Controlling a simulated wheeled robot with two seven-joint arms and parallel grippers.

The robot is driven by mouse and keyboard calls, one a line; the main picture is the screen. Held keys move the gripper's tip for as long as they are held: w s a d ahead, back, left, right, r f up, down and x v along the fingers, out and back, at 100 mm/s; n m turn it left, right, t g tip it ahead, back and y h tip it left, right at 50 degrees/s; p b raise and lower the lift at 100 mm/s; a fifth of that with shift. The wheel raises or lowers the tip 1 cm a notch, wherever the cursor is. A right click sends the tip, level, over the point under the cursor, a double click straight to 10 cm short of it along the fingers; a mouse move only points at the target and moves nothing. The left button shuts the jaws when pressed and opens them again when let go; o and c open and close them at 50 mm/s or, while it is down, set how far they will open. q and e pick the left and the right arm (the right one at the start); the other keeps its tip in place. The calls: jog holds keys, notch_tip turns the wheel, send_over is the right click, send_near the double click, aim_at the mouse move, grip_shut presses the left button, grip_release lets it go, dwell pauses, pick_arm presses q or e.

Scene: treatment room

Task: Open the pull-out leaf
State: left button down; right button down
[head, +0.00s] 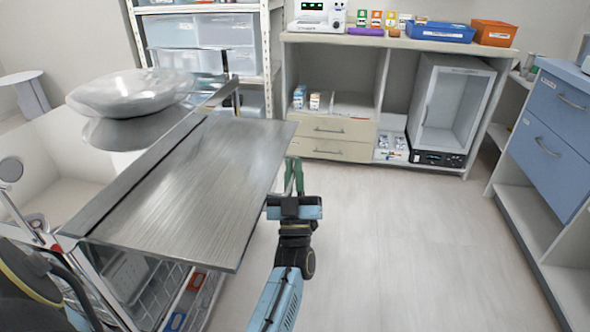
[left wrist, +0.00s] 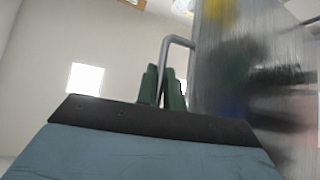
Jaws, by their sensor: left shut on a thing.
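A brushed-metal flat leaf (head: 190,180) lies level at the left of the head view, on a wire-shelved cart. A dark seam runs along its left long side. My left gripper (head: 293,177), with green fingers, is at the leaf's right edge near the far corner. In the left wrist view, the green fingers (left wrist: 162,88) are shut on a bent grey metal bar handle (left wrist: 176,41) beside the shiny metal panel (left wrist: 220,75). My right gripper is in neither view.
A shelf unit with drawers (head: 330,130) stands at the back and a blue-fronted cabinet (head: 548,150) at the right. The floor (head: 400,250) between is clear.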

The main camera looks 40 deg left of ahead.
pick_arm(q)
jog(key=shift+f, duration=0.1)
jog(key=c, duration=1.8)
grip_release()
